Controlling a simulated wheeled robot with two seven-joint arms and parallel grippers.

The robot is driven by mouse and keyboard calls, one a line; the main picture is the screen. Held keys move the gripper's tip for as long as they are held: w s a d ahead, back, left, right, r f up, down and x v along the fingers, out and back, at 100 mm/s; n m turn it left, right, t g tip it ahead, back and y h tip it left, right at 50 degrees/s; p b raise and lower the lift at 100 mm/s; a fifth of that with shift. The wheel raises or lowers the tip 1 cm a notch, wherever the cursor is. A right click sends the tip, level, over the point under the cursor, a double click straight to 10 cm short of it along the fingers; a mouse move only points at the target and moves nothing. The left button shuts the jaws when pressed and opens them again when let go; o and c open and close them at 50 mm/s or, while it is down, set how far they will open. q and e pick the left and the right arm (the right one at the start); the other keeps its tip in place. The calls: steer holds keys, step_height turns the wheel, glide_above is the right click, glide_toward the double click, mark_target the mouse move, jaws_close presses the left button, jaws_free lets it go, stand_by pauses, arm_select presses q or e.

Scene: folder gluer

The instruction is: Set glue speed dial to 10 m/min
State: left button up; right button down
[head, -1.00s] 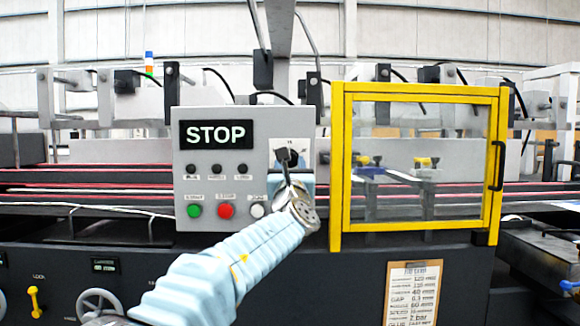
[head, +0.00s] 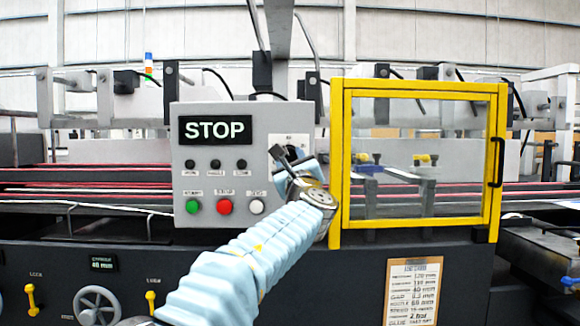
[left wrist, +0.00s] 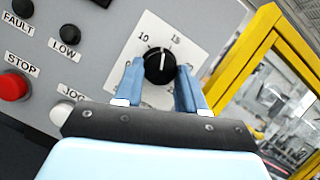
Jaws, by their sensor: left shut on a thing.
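The glue speed dial is a black round knob (left wrist: 160,62) with a white pointer line on a white scale plate (left wrist: 183,37). In the left wrist view the line points up, between the marks 10 and 15. My left gripper (left wrist: 160,75) has one blue finger on each side of the knob and is shut on it. In the head view my left gripper (head: 287,160) is at the upper right of the grey control panel (head: 262,115) and hides most of the dial. My right gripper is not in view.
The panel has a STOP display (head: 215,130), a green button (head: 193,206), a red button (head: 225,207) and a white button (head: 257,207), close below or left of my arm. A yellow-framed guard door (head: 337,160) stands just right of the dial. A paper sheet (head: 413,292) hangs below.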

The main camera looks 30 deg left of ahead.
arm_select(q)
steer(key=n+g, duration=0.1)
steer(key=n, duration=0.1)
steer(key=n+g+y, duration=0.1)
steer(key=n, duration=0.2)
steer(key=shift+w+d+r, duration=0.1)
steer(key=shift+d, duration=0.05)
steer(key=shift+r+n+g, duration=0.15)
steer(key=shift+n+g, duration=0.85)
steer(key=shift+n, duration=1.2)
steer(key=shift+d, duration=0.1)
steer(key=o, duration=1)
steer(key=shift+o, duration=0.2)
